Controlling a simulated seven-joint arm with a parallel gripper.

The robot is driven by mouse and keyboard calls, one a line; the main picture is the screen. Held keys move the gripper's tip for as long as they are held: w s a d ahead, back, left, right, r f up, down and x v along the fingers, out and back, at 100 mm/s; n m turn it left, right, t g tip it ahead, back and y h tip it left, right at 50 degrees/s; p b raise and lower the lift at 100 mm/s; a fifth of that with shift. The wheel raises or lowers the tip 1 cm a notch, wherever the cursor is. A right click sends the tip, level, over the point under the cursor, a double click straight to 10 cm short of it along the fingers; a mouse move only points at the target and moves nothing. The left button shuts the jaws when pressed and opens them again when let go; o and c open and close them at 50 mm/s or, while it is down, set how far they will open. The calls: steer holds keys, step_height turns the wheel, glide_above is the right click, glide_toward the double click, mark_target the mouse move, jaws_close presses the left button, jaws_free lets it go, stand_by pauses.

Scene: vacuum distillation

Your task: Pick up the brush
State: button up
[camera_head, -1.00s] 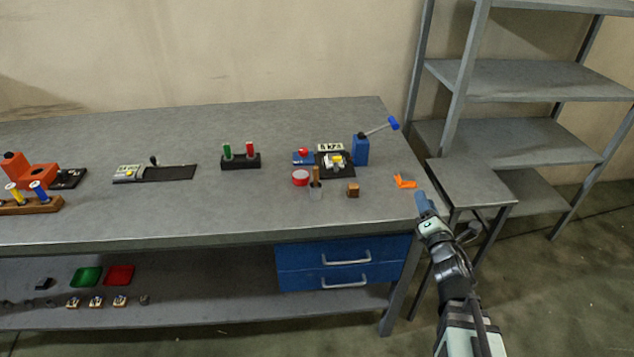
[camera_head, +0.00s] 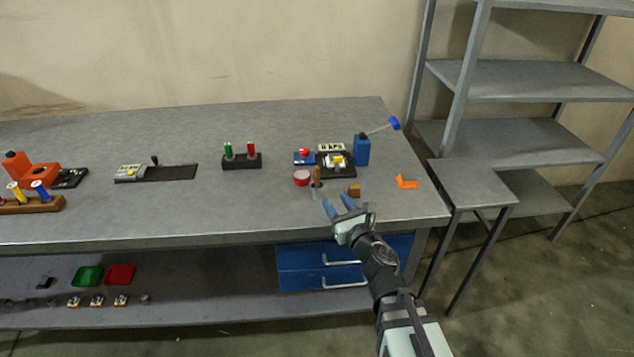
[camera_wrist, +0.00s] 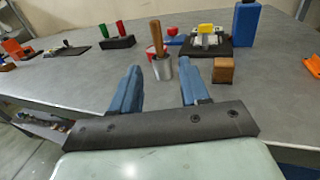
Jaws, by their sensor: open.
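A wooden handle (camera_head: 317,174) stands upright in a small grey metal cup near the table's front edge; I take it for the brush, but any bristles are hidden. The handle also shows in the wrist view (camera_wrist: 157,37), in the cup (camera_wrist: 162,69). My gripper (camera_head: 337,204) is open and empty at the front edge, in front of the cup and slightly right of it. In the wrist view my gripper's fingers (camera_wrist: 159,74) point forward, with the cup lined up between them and a little beyond the tips. Nothing is held.
A small wooden cube (camera_wrist: 224,70) stands close right of the cup. A red round container (camera_head: 302,178) is to its left. An orange piece (camera_head: 406,182) lies to the right.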

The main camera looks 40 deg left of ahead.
mark_target(318, 177)
steer(key=x, duration=0.7)
steer(key=shift+w+a, duration=0.1)
steer(key=shift+a, duration=0.05)
steer(key=shift+r+x, duration=0.2)
steer(key=shift+x, duration=1.1)
steer(key=shift+r+x, duration=0.15)
steer(key=shift+x, duration=1.15)
steer(key=shift+s, duration=0.25)
jaws_close()
